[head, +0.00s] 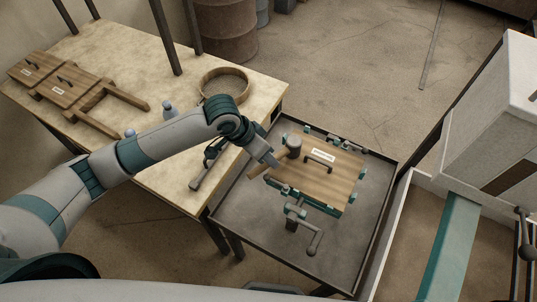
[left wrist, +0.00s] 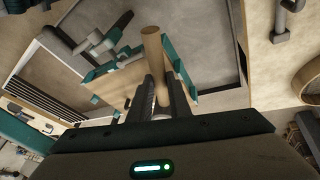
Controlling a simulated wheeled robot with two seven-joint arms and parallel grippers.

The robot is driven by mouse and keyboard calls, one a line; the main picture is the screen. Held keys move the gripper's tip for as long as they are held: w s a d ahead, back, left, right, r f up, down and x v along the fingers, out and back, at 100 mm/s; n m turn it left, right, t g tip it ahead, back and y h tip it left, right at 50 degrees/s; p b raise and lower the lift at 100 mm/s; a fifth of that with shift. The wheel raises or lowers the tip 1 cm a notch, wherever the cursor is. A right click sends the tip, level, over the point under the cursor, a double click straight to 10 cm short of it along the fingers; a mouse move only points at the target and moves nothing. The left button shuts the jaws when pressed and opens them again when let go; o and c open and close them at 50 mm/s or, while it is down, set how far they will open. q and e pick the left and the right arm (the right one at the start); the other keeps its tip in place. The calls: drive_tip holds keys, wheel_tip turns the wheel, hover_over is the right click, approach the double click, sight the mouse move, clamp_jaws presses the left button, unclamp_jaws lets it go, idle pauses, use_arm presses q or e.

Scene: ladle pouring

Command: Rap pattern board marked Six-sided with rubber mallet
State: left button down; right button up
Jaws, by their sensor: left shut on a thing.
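A wooden pattern board (head: 312,178) with a dark handle and a small white label lies on a teal-cornered frame in the grey tray. The label's writing is too small to read. My left gripper (head: 270,161) is shut on the mallet (head: 293,146), which has a grey head and a wooden handle. The mallet head is over the board's upper left part; I cannot tell whether it touches. In the left wrist view the mallet's wooden handle (left wrist: 152,48) stands between the fingers, with the board's teal edge (left wrist: 98,75) behind. My right gripper is out of view.
The grey tray (head: 237,222) has clamps and a crank (head: 313,241). A table (head: 160,172) at left holds labelled boards (head: 33,68), a round sieve (head: 223,84), small bottles and a grey tool (head: 207,165). A white-walled machine (head: 500,100) stands at right.

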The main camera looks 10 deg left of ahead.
use_arm(q)
drive_tip(key=shift+f, duration=0.7)
drive_tip(key=shift+r+p, duration=1.05)
drive_tip(key=shift+r, duration=0.15)
drive_tip(key=shift+r+b, duration=0.15)
drive_tip(key=shift+b, duration=0.2)
drive_tip(key=shift+r, duration=0.3)
drive_tip(key=shift+f, duration=0.15)
drive_tip(key=shift+f+b, duration=0.35)
drive_tip(key=shift+f, duration=1.1)
drive_tip(key=shift+r, duration=0.1)
